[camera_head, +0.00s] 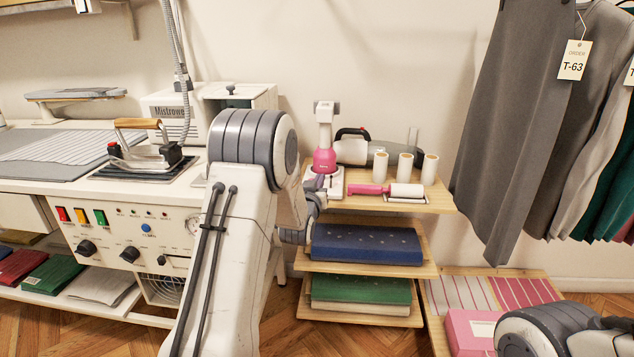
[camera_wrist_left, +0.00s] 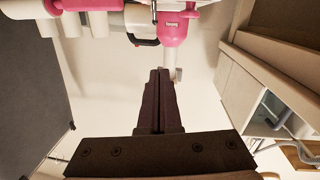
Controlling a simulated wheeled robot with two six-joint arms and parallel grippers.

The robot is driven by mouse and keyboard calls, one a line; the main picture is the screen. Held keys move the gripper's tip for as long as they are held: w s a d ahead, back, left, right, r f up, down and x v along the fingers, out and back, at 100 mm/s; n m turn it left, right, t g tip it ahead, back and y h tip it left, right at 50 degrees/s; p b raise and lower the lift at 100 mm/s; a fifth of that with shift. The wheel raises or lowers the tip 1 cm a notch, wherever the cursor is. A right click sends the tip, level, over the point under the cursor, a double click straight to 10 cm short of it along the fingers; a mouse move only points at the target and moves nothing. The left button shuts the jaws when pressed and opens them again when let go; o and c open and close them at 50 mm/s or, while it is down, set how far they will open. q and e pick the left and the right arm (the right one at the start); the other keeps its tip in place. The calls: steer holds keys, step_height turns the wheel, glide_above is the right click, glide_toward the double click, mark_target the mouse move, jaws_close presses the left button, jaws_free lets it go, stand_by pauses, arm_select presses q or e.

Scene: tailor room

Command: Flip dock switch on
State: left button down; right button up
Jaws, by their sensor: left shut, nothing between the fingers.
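A pink and white handheld device (camera_head: 324,160) stands upright on a white dock (camera_head: 328,188) at the left end of the wooden shelf top. The pink device also shows inverted at the top of the left wrist view (camera_wrist_left: 173,28). My left gripper (camera_head: 317,186) is mostly hidden behind my own arm in the head view, and its dark tip shows in front of the dock. In the left wrist view its fingers (camera_wrist_left: 160,72) are shut and empty, pointing toward the device. I cannot make out the dock's switch. My right gripper is out of view.
A pink-handled lint roller (camera_head: 385,190), several white rolls (camera_head: 405,167) and a grey handheld vacuum (camera_head: 365,151) share the shelf top (camera_head: 435,203). Folded blue cloth (camera_head: 366,244) lies below. An ironing station (camera_head: 125,225) is left, hanging grey garments (camera_head: 515,110) right.

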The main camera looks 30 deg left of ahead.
arm_select(q)
steer(key=v, duration=0.2)
steer(key=shift+s+d+r, duration=0.1)
steer(key=shift+s+r, duration=0.2)
steer(key=shift+s, duration=0.05)
